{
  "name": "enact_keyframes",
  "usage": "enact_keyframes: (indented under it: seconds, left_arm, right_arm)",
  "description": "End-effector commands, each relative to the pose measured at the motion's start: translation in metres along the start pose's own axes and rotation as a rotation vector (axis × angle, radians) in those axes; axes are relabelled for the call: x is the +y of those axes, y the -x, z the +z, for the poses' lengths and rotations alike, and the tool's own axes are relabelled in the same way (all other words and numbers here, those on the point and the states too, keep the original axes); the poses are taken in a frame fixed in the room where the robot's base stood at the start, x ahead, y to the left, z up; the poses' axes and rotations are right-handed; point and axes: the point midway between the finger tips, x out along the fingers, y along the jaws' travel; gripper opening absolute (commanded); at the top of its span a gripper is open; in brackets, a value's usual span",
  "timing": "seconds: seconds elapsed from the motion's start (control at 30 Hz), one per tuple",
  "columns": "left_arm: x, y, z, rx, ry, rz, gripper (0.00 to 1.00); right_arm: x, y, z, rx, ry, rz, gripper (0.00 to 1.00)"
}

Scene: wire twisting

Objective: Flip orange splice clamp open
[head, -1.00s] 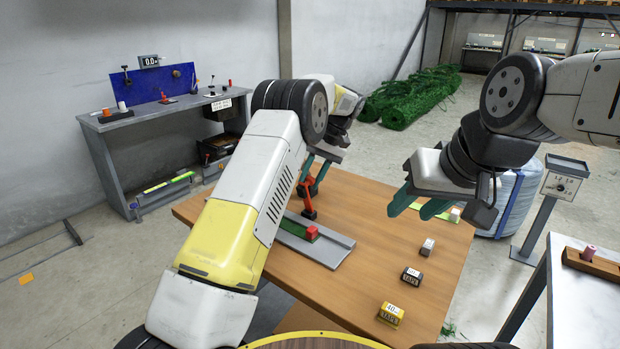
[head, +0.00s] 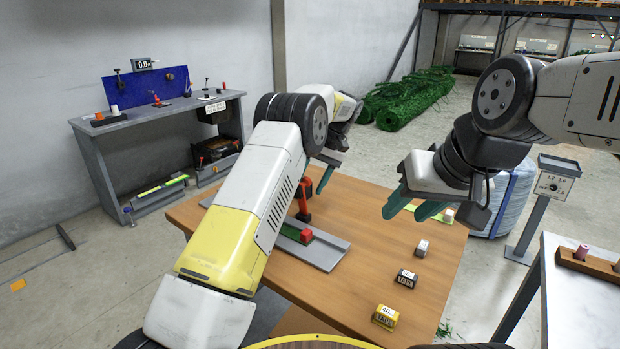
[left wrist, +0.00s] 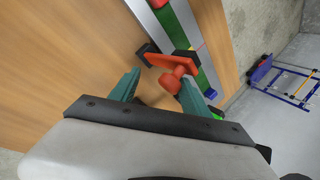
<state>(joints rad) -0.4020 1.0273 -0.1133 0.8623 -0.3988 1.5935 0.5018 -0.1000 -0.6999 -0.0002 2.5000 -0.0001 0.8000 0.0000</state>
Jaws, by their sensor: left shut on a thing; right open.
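The orange splice clamp (head: 304,203) stands on a grey rail (head: 322,256) with a green strip on the table. My left gripper (head: 323,182) is at its upper part, and my arm hides part of both. In the left wrist view the clamp's orange bar (left wrist: 172,62) and rounded knob (left wrist: 172,83) show between the teal fingers of the left gripper (left wrist: 160,86), the knob nearer the right finger. The left gripper is shut on the clamp; the exact contact is hard to see. My right gripper (head: 411,209) is open and empty above the table's right side.
A red block (head: 306,235) sits on the rail's near part. A white block (head: 422,247), a black block (head: 405,278) and a yellow block (head: 386,317) stand along the table's (head: 355,285) right side. Bare table lies between them and the rail.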

Motion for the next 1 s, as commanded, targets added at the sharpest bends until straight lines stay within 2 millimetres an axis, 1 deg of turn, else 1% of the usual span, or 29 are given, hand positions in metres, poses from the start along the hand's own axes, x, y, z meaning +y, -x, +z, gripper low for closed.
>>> enact_keyframes:
  seconds: [0.43, 0.53, 0.67, 0.9, 1.0]
  left_arm:
    - [-0.004, 0.002, -0.001, 0.001, 0.006, -0.002, 0.50]
    - [-0.004, 0.006, -0.001, 0.002, 0.006, -0.002, 0.50]
    - [-0.003, 0.021, -0.002, 0.004, 0.007, -0.002, 0.50]
    - [-0.002, 0.058, -0.002, 0.004, 0.006, 0.000, 0.50]
    - [-0.003, 0.065, -0.003, 0.003, 0.006, -0.002, 0.50]
  right_arm:
    - [0.000, 0.000, 0.000, 0.000, 0.000, 0.000, 0.42]
    - [0.000, 0.000, 0.000, 0.000, 0.000, 0.000, 0.42]
    - [0.000, 0.000, 0.000, 0.000, 0.000, 0.000, 0.42]
    - [0.000, 0.000, 0.000, 0.000, 0.000, 0.000, 0.42]
    - [0.000, 0.000, 0.000, 0.000, 0.000, 0.000, 0.42]
